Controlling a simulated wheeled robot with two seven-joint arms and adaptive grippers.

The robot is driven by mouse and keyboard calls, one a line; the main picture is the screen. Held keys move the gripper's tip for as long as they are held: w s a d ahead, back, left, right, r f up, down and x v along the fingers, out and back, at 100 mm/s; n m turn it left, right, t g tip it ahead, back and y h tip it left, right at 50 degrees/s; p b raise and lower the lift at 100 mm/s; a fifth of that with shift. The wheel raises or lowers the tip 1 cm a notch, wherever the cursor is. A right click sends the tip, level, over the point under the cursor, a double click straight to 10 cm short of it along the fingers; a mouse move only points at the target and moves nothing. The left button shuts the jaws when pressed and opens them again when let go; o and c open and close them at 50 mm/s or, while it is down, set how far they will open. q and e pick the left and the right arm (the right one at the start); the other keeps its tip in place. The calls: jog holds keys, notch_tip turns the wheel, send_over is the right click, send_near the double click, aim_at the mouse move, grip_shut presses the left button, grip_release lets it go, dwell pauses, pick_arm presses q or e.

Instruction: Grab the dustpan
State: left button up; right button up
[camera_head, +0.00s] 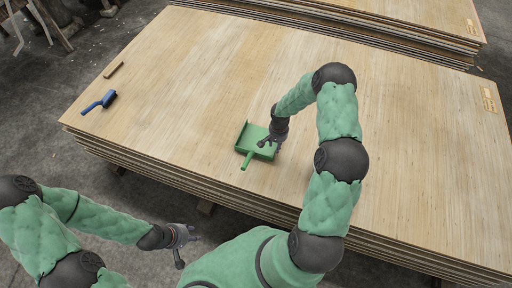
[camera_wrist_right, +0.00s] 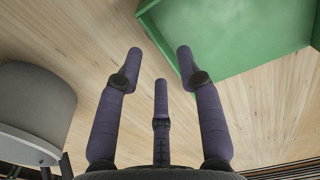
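The green dustpan (camera_head: 250,135) lies on the top veneer sheet near its front edge, its handle (camera_head: 246,162) pointing toward me. My right gripper (camera_head: 267,143) is over the right part of the pan and hides some of it. In the right wrist view the dustpan (camera_wrist_right: 245,35) fills the upper right. There the three dark fingers of my right gripper (camera_wrist_right: 160,62) are spread with nothing between them, pointing at bare wood beside the pan's edge. My left gripper (camera_head: 184,243) hangs in front of the stack, away from the dustpan, its fingers apart and empty.
A blue brush (camera_head: 100,102) and a small wooden strip (camera_head: 113,70) lie at the left of the veneer stack (camera_head: 390,130). Another stack (camera_head: 400,15) stands behind. The sheet around the dustpan is otherwise clear.

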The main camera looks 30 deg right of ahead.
jog(key=f+b, duration=0.1)
jog(key=f, duration=0.1)
jog(key=f+b, duration=0.1)
jog(key=f, duration=0.2)
jog(key=shift+s+a, duration=0.15)
jog(key=shift+s, duration=0.05)
grip_shut()
